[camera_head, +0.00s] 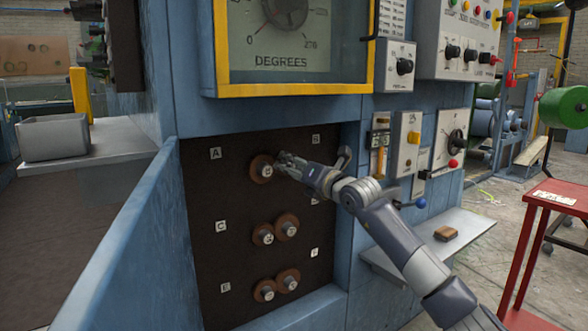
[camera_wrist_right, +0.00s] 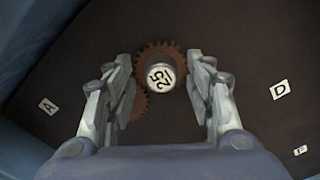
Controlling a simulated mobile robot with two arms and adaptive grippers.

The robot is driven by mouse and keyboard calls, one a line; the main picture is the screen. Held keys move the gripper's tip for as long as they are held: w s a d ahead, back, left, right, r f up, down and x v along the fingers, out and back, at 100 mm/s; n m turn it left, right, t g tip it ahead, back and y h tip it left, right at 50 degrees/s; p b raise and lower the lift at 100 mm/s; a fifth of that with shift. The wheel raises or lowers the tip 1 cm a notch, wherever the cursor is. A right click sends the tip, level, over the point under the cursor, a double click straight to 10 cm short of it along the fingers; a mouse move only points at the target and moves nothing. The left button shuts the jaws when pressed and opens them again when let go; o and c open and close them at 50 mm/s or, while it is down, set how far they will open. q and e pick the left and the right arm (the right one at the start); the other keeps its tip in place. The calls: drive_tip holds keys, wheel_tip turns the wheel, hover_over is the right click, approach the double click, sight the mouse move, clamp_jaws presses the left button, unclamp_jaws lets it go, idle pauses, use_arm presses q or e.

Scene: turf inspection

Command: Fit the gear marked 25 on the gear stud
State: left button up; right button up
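The gear marked 25 (camera_wrist_right: 160,76) is a brown toothed gear with a round white-faced hub, seen face-on in the right wrist view. My right gripper (camera_wrist_right: 160,62) has its fingers spread on either side of it, with clear space beside the hub; whether the tips touch the gear's rim is unclear. The gear stud is hidden. In the head view my right gripper (camera_head: 283,161) is at the dark panel, just right of the gear near label A (camera_head: 262,169), and covers the gear marked 25. My left gripper is not in view.
The dark panel (camera_head: 205,215) has lower gear pairs beside labels C (camera_head: 221,226) and E (camera_head: 226,287). In the wrist view another gear (camera_wrist_right: 138,102) sits lower left, partly behind a finger. A blue wall (camera_head: 125,240) stands left of the panel. A small shelf (camera_head: 468,233) lies right.

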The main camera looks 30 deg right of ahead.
drive_tip(key=s+d, duration=0.1)
drive_tip(key=s, duration=1.1)
drive_tip(key=shift+d, duration=0.35)
